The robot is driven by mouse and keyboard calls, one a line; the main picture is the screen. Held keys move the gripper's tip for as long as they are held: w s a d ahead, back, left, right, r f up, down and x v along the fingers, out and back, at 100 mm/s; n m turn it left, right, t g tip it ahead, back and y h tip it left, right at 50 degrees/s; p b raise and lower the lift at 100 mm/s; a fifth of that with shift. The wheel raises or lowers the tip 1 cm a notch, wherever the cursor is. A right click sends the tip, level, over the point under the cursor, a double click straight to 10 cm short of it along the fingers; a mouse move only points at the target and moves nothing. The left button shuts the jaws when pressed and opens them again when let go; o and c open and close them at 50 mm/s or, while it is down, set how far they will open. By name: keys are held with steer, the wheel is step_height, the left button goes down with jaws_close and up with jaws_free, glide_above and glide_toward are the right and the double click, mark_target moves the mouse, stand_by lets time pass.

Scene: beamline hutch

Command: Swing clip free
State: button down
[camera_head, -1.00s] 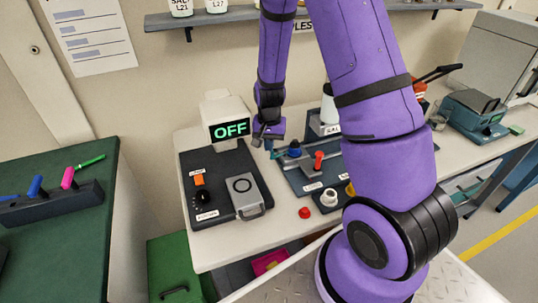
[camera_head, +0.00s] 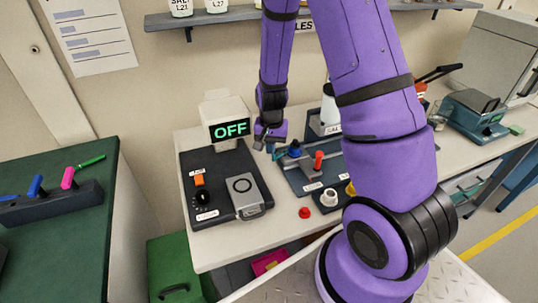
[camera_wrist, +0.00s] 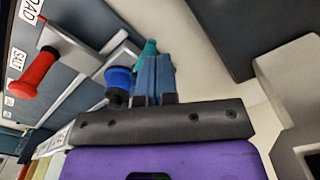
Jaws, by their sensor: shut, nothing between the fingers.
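My gripper (camera_head: 268,143) is at the left end of a blue-grey fixture plate (camera_head: 312,187) on the bench. In the wrist view its two blue-grey fingers (camera_wrist: 153,72) are together, with nothing visible between them. A teal part (camera_wrist: 149,47), which may be the clip, shows just beyond and beside the fingertips. I cannot tell whether they touch it. A blue knob (camera_wrist: 119,78) stands close beside the fingers; it also shows in the head view (camera_head: 294,150). A red-handled lever (camera_wrist: 38,75) on a grey block is further left; in the head view it stands upright (camera_head: 319,160).
A dark unit (camera_head: 225,208) with an "OFF" display (camera_head: 231,130), orange switch (camera_head: 199,180) and grey block (camera_head: 246,196) stands to the left. My arm hides part of the bench.

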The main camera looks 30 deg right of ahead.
steer(key=shift+s, duration=0.65)
steer(key=shift+s+d, duration=0.1)
steer(key=shift+d, duration=0.05)
steer(key=shift+s+d, duration=0.2)
steer(key=shift+s, duration=0.35)
steer(key=shift+s, duration=0.1)
steer(key=shift+s+d, duration=0.4)
steer(key=shift+s, duration=0.05)
stand_by(0.4)
steer(key=shift+s+d, duration=0.45)
steer(key=shift+d, duration=0.1)
